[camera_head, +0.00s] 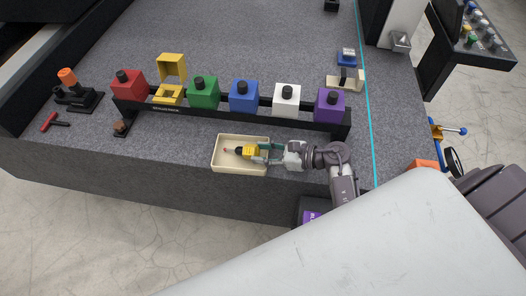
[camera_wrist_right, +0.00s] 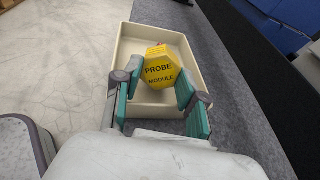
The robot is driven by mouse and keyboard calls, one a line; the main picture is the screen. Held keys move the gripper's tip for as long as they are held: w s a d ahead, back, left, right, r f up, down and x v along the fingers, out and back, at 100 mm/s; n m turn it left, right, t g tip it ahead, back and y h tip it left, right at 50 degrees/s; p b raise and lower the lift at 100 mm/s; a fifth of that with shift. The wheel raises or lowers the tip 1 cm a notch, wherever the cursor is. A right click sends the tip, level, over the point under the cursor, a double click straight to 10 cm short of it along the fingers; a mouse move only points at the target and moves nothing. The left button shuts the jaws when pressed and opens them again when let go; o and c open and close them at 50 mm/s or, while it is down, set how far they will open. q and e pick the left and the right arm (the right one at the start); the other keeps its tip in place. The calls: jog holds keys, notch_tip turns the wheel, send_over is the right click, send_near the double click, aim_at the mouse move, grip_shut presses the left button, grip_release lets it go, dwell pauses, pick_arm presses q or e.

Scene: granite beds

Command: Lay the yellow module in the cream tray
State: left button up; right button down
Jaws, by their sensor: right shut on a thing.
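The yellow module (camera_head: 249,152) is in the cream tray's area in the head view, with a thin dark stem and red tip pointing left. In the right wrist view the module (camera_wrist_right: 160,70) shows a yellow face lettered "PROBE MODULE". My right gripper (camera_head: 262,152) is shut on it, with the teal fingers on either side in the right wrist view (camera_wrist_right: 158,88). The cream tray (camera_head: 240,170) is a shallow open box on the grey granite bed. The module is over or inside the tray; I cannot tell whether it touches the floor. My left gripper is not in view.
A red-handled tool (camera_head: 50,122) lies at left. The bed's front edge runs close by the tray.

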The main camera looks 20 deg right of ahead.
jog(key=shift+f+b, duration=0.3)
jog(key=shift+f, duration=0.05)
dwell(0.5)
jog(key=c, duration=1.1)
grip_release()
jog(key=o, duration=0.6)
jog(key=shift+s, duration=0.1)
jog(key=shift+s+d+r+p, duration=0.6)
jog(key=shift+s+d+r, duration=0.35)
jog(key=shift+d+r, duration=0.1)
